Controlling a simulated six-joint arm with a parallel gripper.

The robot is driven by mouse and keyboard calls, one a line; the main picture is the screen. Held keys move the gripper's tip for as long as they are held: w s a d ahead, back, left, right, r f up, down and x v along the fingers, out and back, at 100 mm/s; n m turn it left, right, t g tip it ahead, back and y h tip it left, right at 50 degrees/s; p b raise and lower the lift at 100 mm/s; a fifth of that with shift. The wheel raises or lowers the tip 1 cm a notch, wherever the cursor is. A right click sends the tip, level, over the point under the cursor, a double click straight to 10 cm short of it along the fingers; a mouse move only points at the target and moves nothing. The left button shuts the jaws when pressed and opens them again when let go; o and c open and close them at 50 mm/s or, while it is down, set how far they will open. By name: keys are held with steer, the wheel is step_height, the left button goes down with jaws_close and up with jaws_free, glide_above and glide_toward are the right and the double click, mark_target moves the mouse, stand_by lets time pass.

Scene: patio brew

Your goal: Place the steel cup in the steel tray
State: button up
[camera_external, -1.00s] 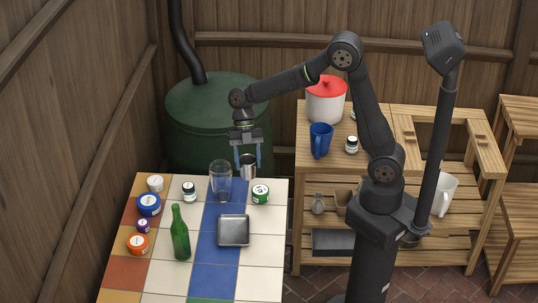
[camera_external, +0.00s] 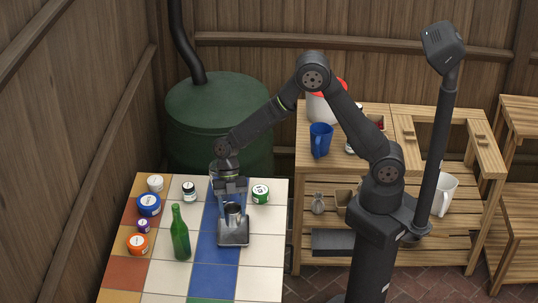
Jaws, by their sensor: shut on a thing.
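The steel cup (camera_external: 233,219) is held upright by my gripper (camera_external: 232,208), which is shut on it. The cup is at the steel tray (camera_external: 233,238), over its middle and far part in this view. I cannot tell whether the cup's bottom touches the tray floor. The tray lies on the tiled table, and its near part shows below the cup. My gripper and the cup hide the tray's far part.
A green bottle (camera_external: 180,236) stands left of the tray. A green-labelled jar (camera_external: 260,194) is behind it to the right, and a dark-lidded jar (camera_external: 189,191) behind left. Several jars line the table's left side. The right front tiles are clear.

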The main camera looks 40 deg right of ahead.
mark_target(233, 218)
steer(key=shift+f, duration=2.05)
steer(key=shift+f, duration=0.1)
steer(key=o, duration=1)
steer(key=v, duration=1.2)
steer(key=shift+s, duration=0.1)
